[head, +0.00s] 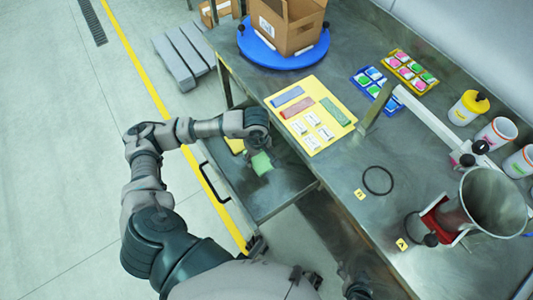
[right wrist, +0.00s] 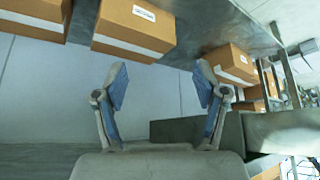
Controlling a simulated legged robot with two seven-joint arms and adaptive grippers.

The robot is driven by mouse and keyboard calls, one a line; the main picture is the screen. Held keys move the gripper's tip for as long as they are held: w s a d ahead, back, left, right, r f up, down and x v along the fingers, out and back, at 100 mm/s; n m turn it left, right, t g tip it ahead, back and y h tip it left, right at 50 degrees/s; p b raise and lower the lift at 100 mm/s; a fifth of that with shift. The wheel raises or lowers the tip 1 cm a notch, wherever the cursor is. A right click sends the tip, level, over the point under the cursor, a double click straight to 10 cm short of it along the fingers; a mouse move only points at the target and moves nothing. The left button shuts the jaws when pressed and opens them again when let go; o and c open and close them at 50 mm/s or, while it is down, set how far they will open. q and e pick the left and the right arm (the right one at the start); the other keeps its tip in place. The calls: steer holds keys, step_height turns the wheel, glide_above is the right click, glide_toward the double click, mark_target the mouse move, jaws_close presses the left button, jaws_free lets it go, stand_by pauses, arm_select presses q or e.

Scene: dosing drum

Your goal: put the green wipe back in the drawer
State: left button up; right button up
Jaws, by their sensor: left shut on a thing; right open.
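The green wipe (head: 261,163) hangs just below my left gripper (head: 259,146), which is shut on it over the open drawer (head: 275,190). I cannot tell whether the wipe touches the drawer floor. The drawer is pulled out from under the bench on its left side, and its grey floor is mostly bare. A yellow item (head: 236,146) lies at the drawer's far end, partly hidden by my left arm. My right gripper (right wrist: 162,92) is open and empty in the right wrist view, with nothing between its blue pads.
The metal bench (head: 405,215) holds a yellow board (head: 318,93) with cards, a blue turntable (head: 259,53) with a carton, a black ring (head: 378,181) and a steel funnel (head: 493,205). In the right wrist view, cartons (right wrist: 135,28) sit on a shelf.

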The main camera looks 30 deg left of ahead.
mark_target(260, 163)
arm_select(q)
steer(key=shift+d+f, duration=0.15)
steer(key=shift+f, duration=0.45)
steer(key=shift+d+f, duration=0.15)
steer(key=shift+f, duration=0.45)
step_height(260, 163, down, 3)
steer(key=shift+f+b, duration=0.2)
steer(key=shift+b, duration=0.3)
steer(key=shift+a+f, duration=0.15)
steer(key=shift+w+a, duration=0.1)
steer(key=shift+a, duration=0.1)
steer(key=o, duration=1.1)
steer(key=shift+d, duration=0.2)
arm_select(e)
steer(key=w, duration=0.1)
steer(key=w+t, duration=0.1)
steer(key=w+a+r+t, duration=0.1)
steer(key=w, duration=0.1)
steer(key=shift+a+y, duration=0.1)
steer(key=shift+y, duration=0.2)
arm_select(q)
steer(key=shift+d, duration=0.1)
